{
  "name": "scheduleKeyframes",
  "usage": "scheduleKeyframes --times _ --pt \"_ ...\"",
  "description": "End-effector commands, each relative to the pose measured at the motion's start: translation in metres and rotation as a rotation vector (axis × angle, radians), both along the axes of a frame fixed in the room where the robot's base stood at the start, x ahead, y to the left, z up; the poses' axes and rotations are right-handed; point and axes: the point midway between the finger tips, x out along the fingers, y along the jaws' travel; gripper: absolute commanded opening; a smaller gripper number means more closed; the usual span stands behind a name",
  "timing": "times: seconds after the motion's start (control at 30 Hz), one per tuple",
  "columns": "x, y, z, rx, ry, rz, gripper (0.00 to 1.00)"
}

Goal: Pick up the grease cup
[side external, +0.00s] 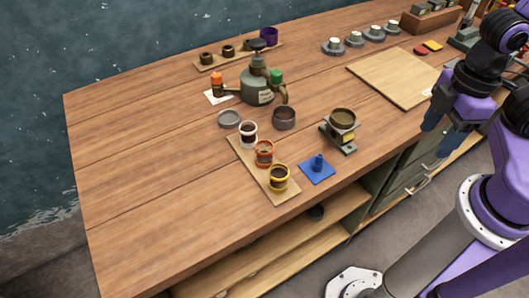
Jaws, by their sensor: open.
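Several small cups stand on the wooden bench, and I cannot tell for sure which is the grease cup. A white-rimmed cup (248,134), an orange cup (264,154) and a yellow-rimmed cup (279,178), with dark contents, stand in a row on a narrow board (284,198). A dark open cup (284,118) stands behind them. Another dark cup (343,119) sits on a small grey-green stand with a yellow mark. My gripper (442,142) is at the right, pointing down, open, clear of all these cups. No object shows between its fingers.
A grey-green spouted vessel (258,88) stands behind the cups, beside an orange-topped bottle (217,84). A shallow grey dish (229,118) and a blue pad with a peg (317,168) are nearby. A flat board (400,78) lies right. The bench's left side is clear.

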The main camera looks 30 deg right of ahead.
Motion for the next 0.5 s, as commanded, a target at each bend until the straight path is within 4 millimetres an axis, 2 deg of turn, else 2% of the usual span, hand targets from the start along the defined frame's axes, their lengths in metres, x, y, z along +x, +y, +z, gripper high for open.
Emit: scheduleKeyframes --times 0.13,0.27,0.5 --pt "0.001 0.006 -0.004 -0.011 0.071 -0.098 0.57" --pt "0.002 0.02 -0.011 -0.025 0.207 -0.291 0.57" --pt "0.013 0.063 -0.019 -0.031 0.492 -0.703 0.57"
